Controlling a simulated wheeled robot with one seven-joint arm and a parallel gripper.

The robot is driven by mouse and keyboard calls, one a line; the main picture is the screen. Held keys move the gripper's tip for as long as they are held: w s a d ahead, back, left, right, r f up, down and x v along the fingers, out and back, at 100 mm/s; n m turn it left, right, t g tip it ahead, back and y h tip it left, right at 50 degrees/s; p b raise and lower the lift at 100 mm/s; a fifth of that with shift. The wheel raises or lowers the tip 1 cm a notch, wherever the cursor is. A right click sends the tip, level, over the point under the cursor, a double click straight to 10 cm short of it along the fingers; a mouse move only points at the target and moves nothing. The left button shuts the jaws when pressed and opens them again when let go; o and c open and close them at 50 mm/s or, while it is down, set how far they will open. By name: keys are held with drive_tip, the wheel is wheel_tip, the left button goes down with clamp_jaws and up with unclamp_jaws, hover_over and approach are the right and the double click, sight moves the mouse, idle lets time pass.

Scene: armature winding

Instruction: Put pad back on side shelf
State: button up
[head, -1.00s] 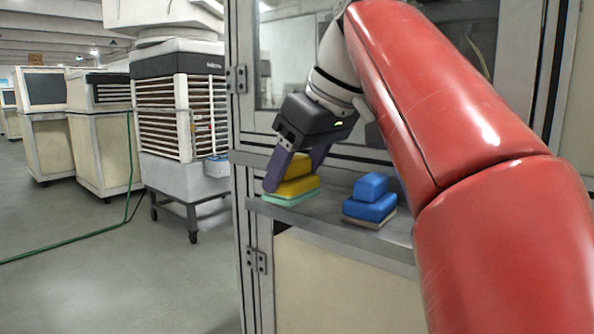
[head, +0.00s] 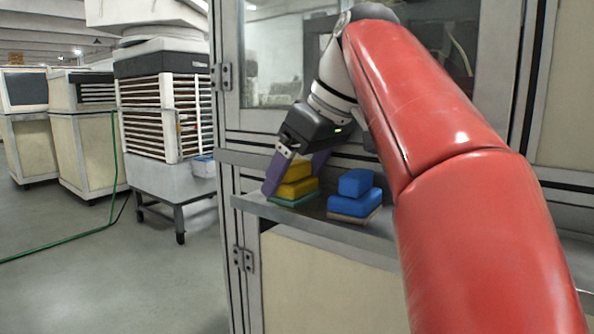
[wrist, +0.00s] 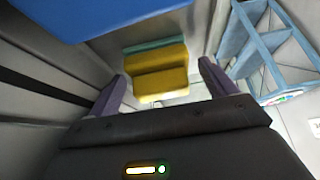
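The yellow pad (head: 297,187), a stepped block on a thin green base (head: 294,200), sits on the grey side shelf (head: 309,213) near its left end. It also shows in the wrist view (wrist: 160,84), between and beyond my fingertips. My gripper (head: 292,177) reaches down over the pad with its purple fingers on either side of it. In the wrist view my gripper (wrist: 162,72) has its fingers spread wide, with gaps visible on both sides of the yellow block. The pad's far side is hidden in the head view.
A blue stepped block (head: 354,196) on a brownish base stands on the shelf just right of the yellow pad. Cabinet frame and window lie behind the shelf. A wheeled white machine (head: 170,120) stands left, with open floor before it.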

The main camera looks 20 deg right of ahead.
sight(367, 194)
drive_tip(key=shift+r, duration=0.25)
drive_tip(key=s+d, duration=0.2)
drive_tip(key=s, duration=0.1)
drive_tip(key=s+d, duration=0.5)
drive_tip(key=s, duration=0.2)
drive_tip(key=shift+d+r, duration=0.25)
drive_tip(key=shift+r, duration=0.1)
drive_tip(key=shift+s, duration=0.1)
